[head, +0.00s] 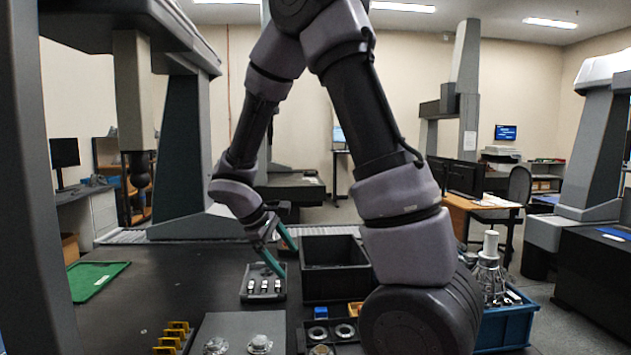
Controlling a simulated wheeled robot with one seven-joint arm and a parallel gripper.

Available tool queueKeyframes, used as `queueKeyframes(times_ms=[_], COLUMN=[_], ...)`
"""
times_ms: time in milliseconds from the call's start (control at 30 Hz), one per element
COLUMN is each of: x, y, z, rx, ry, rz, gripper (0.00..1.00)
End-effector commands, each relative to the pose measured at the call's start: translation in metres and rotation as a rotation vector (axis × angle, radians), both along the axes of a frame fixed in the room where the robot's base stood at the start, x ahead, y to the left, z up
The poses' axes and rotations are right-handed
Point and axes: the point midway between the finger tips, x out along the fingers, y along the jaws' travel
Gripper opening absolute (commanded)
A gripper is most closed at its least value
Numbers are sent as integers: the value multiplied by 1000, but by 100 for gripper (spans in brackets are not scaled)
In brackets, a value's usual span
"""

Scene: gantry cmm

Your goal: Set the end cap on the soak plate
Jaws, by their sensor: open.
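A flat grey plate (238,325), which looks like the soak plate, lies at the bottom middle of the head view on the dark table. Two round flanged metal parts (259,344) rest on its near part, side by side; they look like end caps. A similar round metal part (320,350) shows at the bottom edge, right of the plate, partly cut off. I cannot tell which one is the task's end cap. My gripper (286,261) has teal fingers spread apart and empty. It is beyond the plate, above and near a small tray.
The small grey tray (263,297) holds several small metal pieces. A black open bin (335,285) stands right of it. Yellow blocks (172,338) stand left of the plate. A green mat (97,280) lies far left. A blue crate (506,326) of metal parts stands right. The table's left middle is clear.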

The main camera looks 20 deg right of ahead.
Motion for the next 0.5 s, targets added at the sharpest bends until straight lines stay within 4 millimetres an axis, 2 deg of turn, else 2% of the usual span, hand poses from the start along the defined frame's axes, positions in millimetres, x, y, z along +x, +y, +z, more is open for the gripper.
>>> queueKeyframes(times_ms=[33, 100, 300, 500], x=[-9, -24, -67, -111], y=[-8, -14, -26, -27], z=[21, 44, 104, 159], rx=[72, 168, 444, 722], ry=[-45, -98, -259, -436], rz=[-82, -190, -474, -713], gripper=[91, 91, 91, 91])
